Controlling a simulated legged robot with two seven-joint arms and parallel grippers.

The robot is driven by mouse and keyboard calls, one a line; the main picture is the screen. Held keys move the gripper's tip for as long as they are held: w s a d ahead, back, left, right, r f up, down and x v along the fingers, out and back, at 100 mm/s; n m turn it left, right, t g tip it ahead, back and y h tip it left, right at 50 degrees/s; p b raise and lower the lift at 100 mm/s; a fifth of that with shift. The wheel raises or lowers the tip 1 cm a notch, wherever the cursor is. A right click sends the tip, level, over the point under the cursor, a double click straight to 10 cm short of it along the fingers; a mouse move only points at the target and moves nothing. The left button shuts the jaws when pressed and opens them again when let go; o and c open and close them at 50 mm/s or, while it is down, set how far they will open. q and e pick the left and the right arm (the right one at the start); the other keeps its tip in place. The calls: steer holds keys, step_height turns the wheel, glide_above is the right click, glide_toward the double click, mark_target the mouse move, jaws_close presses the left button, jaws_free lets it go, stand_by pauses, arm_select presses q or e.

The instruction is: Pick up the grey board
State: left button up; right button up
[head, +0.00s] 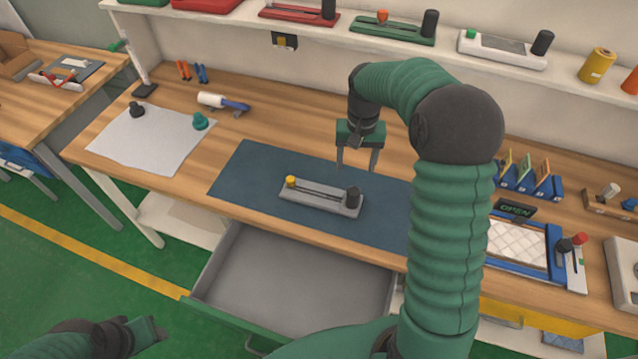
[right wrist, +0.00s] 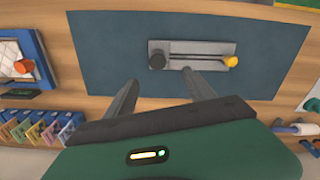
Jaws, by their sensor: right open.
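The grey board (head: 318,202) lies flat on a dark blue mat (head: 250,170) on the workbench. It has a long dark slot, a yellow knob at its left end and a black knob at its right end in the head view. The board (right wrist: 205,49) also shows whole in the right wrist view, beyond the fingertips. My right gripper (head: 357,168) is open and empty, with its fingers pointing down, above and behind the board and apart from it. My left gripper (head: 156,331) is low at the bottom left, away from the bench; its finger gap is unclear.
An open, empty drawer (head: 290,280) juts out below the bench front. A white sheet (head: 150,145) with two knobs lies left. A blue-framed tray (head: 520,245) and blue holders (head: 530,180) stand right. A shelf (head: 200,15) with similar boards runs along the back.

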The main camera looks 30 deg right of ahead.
mark_target(354, 191)
steer(key=shift+m, duration=0.3)
steer(key=f, duration=1)
steer(key=shift+d+p, duration=0.3)
steer(key=shift+p, duration=0.1)
steer(key=f, duration=0.1)
steer(key=f+p, duration=0.1)
steer(key=f, duration=0.3)
steer(key=shift+d, duration=0.35)
steer(key=shift+w+f, duration=0.1)
steer(key=shift+f, duration=0.25)
arm_select(q)
step_height(354, 191, up, 3)
steer(key=shift+a+r, duration=0.1)
steer(key=shift+a, duration=0.05)
arm_select(e)
steer(key=shift+a, duration=0.2)
steer(key=shift+a, duration=0.15)
steer(key=c, duration=0.4)
arm_select(q)
steer(key=shift+s+a, duration=0.1)
steer(key=shift+s, duration=0.05)
arm_select(e)
jaws_close()
